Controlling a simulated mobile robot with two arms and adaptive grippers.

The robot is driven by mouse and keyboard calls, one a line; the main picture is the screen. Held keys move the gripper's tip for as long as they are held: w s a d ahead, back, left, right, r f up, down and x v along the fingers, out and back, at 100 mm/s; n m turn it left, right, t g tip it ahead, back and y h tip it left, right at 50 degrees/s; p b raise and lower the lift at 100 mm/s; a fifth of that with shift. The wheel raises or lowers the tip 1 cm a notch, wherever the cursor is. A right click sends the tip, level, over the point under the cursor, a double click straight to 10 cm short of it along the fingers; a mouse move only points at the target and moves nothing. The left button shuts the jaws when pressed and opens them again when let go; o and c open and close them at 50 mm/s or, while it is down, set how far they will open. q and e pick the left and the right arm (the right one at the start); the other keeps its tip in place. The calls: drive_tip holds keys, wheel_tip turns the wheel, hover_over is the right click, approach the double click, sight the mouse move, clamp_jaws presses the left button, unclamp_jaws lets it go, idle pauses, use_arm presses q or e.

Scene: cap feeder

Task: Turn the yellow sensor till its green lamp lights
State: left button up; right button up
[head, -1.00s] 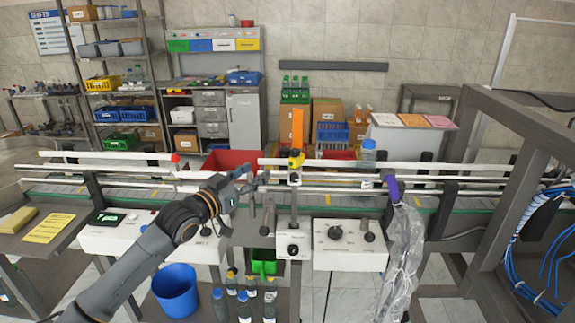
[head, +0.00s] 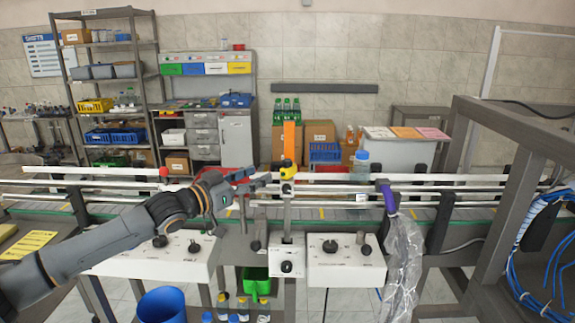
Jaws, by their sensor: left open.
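The yellow sensor (head: 288,172) sits on a post in front of the conveyor, below an upright orange strip. It is small here, and I cannot tell whether a green lamp is lit on it. My left gripper (head: 264,180) comes in from the left at about the sensor's height. Its open fingers point right, with their tips close to the sensor's left side. I cannot tell whether they touch it. My right gripper is not in view.
The conveyor rails (head: 450,192) run across behind the post. A white control box (head: 345,262) with knobs stands right of it. A clear plastic bag (head: 402,262) hangs from a purple part further right. A bottle (head: 361,165) stands on the conveyor.

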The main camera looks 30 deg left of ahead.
sight(283, 163)
use_arm(q)
drive_tip(key=shift+w+d+r+p, duration=0.15)
drive_tip(key=shift+w+p, duration=0.3)
drive_tip(key=shift+w, duration=0.6)
drive_tip(key=shift+w+d+p, duration=0.25)
drive_tip(key=shift+w+p, duration=0.2)
drive_tip(key=shift+w, duration=0.6)
drive_tip(key=shift+w+d+r+p, duration=0.15)
drive_tip(key=shift+w+p, duration=0.3)
drive_tip(key=shift+w, duration=0.6)
drive_tip(key=w, duration=0.1)
drive_tip(key=w+p, duration=0.1)
drive_tip(key=w, duration=0.1)
drive_tip(key=shift+w+d+f, duration=0.1)
drive_tip(key=shift+w+d, duration=0.2)
drive_tip(key=shift+d, duration=0.1)
drive_tip(key=shift+w+d+f+p, duration=0.15)
drive_tip(key=shift+w+p, duration=0.3)
drive_tip(key=shift+w, duration=0.35)
clamp_jaws()
